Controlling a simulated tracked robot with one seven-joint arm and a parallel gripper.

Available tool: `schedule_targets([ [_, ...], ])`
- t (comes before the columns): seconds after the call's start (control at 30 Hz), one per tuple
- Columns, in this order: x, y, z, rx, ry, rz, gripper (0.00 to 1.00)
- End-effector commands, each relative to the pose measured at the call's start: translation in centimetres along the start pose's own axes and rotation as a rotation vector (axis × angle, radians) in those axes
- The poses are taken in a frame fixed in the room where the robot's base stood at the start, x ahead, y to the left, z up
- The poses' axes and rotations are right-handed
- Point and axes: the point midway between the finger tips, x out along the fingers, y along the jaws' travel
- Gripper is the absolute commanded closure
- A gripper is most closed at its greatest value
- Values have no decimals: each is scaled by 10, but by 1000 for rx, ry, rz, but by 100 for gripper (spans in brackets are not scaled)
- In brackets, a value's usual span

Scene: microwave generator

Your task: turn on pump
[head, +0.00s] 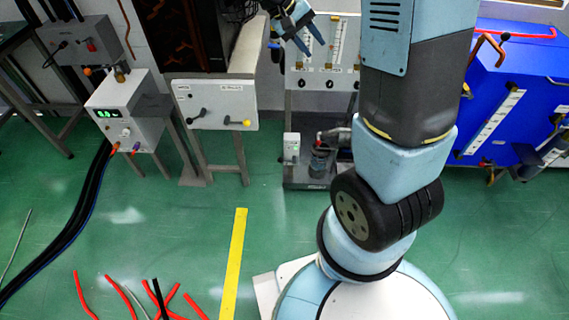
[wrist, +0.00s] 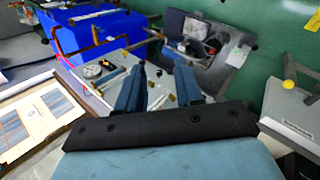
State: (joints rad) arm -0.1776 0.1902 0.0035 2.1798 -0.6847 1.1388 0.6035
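A dark pump-like unit (head: 320,160) sits low on the grey cart base (head: 303,184) beneath the flowmeter panel. A small pale box (head: 291,148) with a greenish spot, perhaps a switch box, is just left of it. In the wrist view the dark unit (wrist: 213,45) shows beyond my fingers, with the pale box (wrist: 238,55) beside it. My gripper (head: 307,40) is above and in front of the panel, higher than the unit and box. Its two blue fingers are spread, with nothing between them; they also show in the wrist view (wrist: 158,85).
The flowmeter panel (head: 330,77) is close to my gripper. A panel with a yellow knob (head: 215,105) stands left; a grey box with green digits (head: 125,115) is farther left. A blue tank (head: 520,90) stands right. Red tubes (head: 120,295) lie on the open green floor.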

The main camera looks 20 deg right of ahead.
Motion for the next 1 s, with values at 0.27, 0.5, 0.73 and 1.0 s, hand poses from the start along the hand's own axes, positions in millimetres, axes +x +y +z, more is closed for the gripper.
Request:
schedule_targets([
  [0.27, 40, -41, -52, -48, -32, 182, 64],
  [0.5, 77, -80, -91, -83, -16, 332, 64],
  [0.73, 112, -121, -123, -112, 34, 454, 64],
  [1.0, 164, -182, -157, -149, 142, 587, 64],
])
